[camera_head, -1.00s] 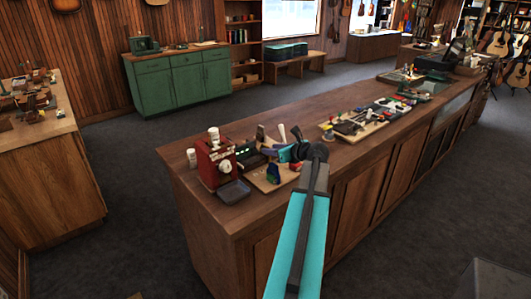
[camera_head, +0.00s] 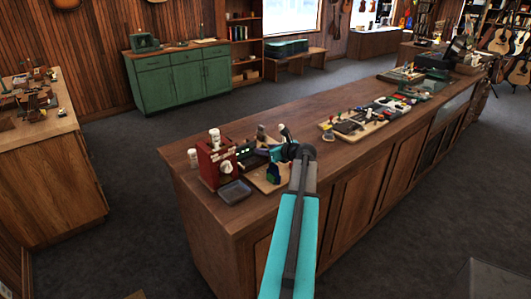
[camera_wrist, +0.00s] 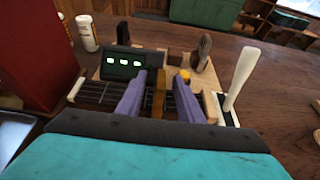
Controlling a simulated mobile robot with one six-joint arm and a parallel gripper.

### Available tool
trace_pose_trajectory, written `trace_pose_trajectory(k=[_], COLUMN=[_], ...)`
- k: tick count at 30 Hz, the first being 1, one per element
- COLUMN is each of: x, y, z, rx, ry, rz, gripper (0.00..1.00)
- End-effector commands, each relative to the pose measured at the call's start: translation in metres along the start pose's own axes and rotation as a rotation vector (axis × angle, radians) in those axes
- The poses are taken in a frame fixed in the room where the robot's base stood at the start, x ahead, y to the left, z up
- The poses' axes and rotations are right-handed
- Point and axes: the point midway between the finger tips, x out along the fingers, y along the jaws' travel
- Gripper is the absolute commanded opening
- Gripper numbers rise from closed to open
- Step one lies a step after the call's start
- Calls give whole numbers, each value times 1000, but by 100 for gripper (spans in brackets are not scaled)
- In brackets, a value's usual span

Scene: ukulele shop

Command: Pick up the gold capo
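The gold capo (camera_wrist: 158,95) stands on a dark ukulele fretboard (camera_wrist: 98,93) with strings, in the middle of the wrist view. My gripper (camera_wrist: 160,78) has one purple-grey finger on each side of the capo. A narrow gap seems to show on each side, so the fingers look open around it, not pressed on it. The capo cannot be made out there.
A tuner with a lit green display (camera_wrist: 124,63) stands behind the fretboard. A white upright stick (camera_wrist: 242,76) is close to the right finger. A red box (camera_head: 208,163) and white bottles (camera_wrist: 86,33) are to the left. The counter (camera_head: 312,148) has bare wood in its middle.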

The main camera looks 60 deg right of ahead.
Motion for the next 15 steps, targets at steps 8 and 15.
trace_pose_trajectory(k=[8, 15], x=[0, -1], y=[0, -1], z=[0, 0], rx=[0, 1], ry=[0, 0], rz=[0, -1], gripper=[34, 0])
